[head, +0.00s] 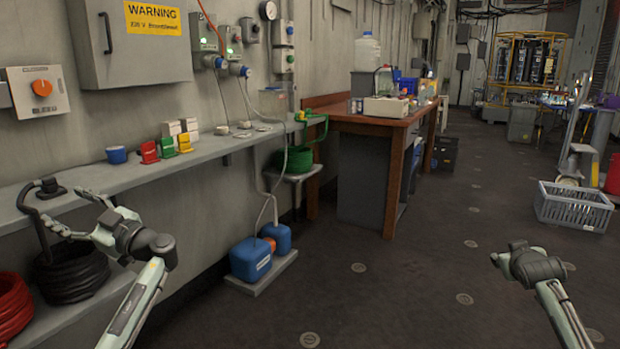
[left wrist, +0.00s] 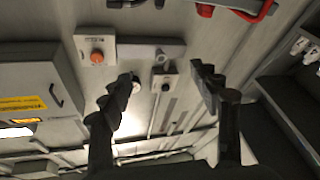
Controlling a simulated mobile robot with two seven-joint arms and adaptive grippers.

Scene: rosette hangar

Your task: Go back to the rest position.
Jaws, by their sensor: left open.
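My left gripper (head: 66,208) is at the left of the head view, just in front of the grey wall shelf (head: 105,180). Its fingers are apart with nothing between them. In the left wrist view the two dark fingers of my left gripper (left wrist: 164,78) stand wide apart, with wall boxes behind the gap. My right gripper (head: 506,252) is at the lower right of the head view, over the dark floor (head: 400,285). It touches nothing that I can see, and its finger gap is too small to judge.
A black plug (head: 50,187) with a cable sits on the shelf near my left gripper. Below lie a black cable coil (head: 70,272) and a red coil (head: 12,308). Blue canisters (head: 250,260) stand on a low ledge. A grey crate (head: 573,206) is at right. The middle floor is clear.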

